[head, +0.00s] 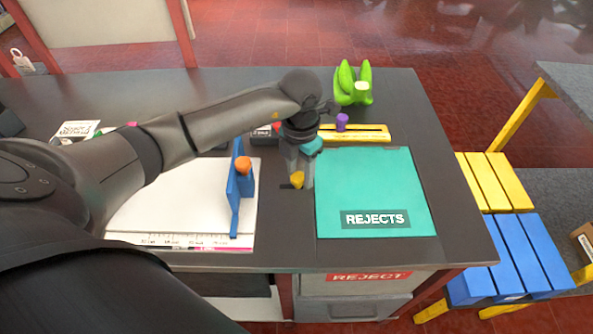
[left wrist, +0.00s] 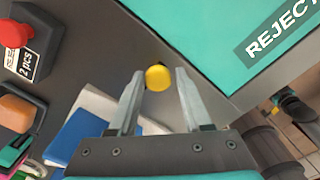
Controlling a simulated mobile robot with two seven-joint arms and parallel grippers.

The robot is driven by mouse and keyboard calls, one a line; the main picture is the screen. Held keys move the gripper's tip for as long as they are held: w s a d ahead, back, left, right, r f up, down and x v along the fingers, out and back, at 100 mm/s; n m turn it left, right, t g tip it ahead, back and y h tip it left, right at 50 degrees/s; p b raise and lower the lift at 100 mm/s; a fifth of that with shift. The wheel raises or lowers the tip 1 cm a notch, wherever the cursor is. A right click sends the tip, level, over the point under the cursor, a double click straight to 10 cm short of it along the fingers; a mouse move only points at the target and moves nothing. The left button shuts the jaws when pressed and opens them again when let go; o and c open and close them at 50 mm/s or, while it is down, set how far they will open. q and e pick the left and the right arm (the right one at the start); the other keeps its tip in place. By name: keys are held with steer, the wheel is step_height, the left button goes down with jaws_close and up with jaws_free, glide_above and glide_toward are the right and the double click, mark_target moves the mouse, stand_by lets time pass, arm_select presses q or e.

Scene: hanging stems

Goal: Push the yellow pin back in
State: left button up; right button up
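The yellow pin (head: 297,179) shows as a small rounded yellow head at the dark tabletop, between the white sheet and the teal mat. It also shows in the left wrist view (left wrist: 158,77) as a round yellow top between my fingertips. My left gripper (head: 298,182) points down at it with its two fingers apart, one on each side of the head. Narrow gaps seem to show beside the head, and I cannot tell whether either finger touches it. The lower part of the pin is hidden. My right gripper is not in view.
A blue upright plate (head: 236,188) with an orange knob (head: 243,166) stands left of the gripper on a white sheet (head: 133,212). A teal REJECTS mat (head: 372,185) lies to the right. Behind are a yellow bar (head: 372,133) with a purple knob and a green holder (head: 352,90).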

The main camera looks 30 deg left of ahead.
mark_target(300, 177)
arm_select(q)
steer(key=o, duration=0.3)
steer(key=shift+d, duration=0.15)
steer(key=shift+o, duration=0.3)
steer(key=shift+r, duration=0.15)
step_height(300, 177, up, 15)
steer(key=p, duration=0.1)
stand_by(0.3)
